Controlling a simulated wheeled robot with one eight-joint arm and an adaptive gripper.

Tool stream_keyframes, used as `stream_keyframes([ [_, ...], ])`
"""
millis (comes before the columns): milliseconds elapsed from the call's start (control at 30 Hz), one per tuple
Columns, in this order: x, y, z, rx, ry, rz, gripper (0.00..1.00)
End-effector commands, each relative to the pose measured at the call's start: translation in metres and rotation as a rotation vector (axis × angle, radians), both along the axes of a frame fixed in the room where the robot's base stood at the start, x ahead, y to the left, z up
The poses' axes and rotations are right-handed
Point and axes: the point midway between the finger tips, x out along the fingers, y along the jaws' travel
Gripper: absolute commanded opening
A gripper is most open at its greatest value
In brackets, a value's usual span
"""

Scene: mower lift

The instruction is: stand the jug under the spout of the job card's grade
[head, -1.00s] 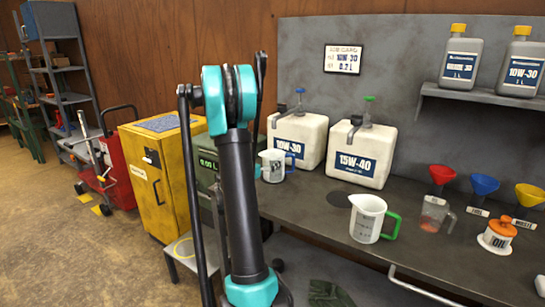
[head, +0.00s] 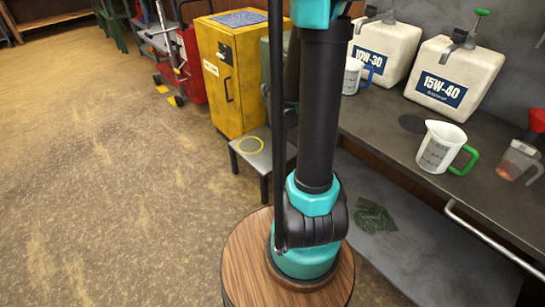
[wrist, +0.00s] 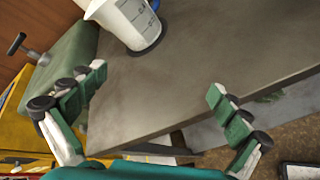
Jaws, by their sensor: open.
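A white container labelled 10W-30 (head: 388,48) and one labelled 15W-40 (head: 456,76) stand at the back of the bench, each with a spout on top. A white jug with a blue handle (head: 351,76) stands by the 10W-30 container. A white jug with a green handle (head: 436,147) stands on the bench before the 15W-40 container. In the wrist view, my gripper (wrist: 155,86) is open and empty over the bench edge. A white jug on a dark round spot (wrist: 122,20) is beyond it, cut by the top edge; it looks like the blue-handled one.
A dark round spot (head: 413,123) lies bare before the 15W-40 container. A clear jug (head: 517,160) stands at the right. A rail (head: 490,238) runs along the bench front. A yellow cabinet (head: 220,85) and low stool (head: 250,150) stand left; the floor there is open.

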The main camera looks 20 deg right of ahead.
Motion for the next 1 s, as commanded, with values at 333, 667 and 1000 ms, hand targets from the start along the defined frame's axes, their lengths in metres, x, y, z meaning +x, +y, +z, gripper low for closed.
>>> stream_keyframes([
  [333,-0.094,0.134,-0.067,0.824,-0.389,-0.378,1.0],
  [667,-0.164,0.243,-0.098,1.328,-0.476,-0.8,1.0],
  [1000,-0.171,0.254,-0.1,1.376,-0.477,-0.856,1.0],
])
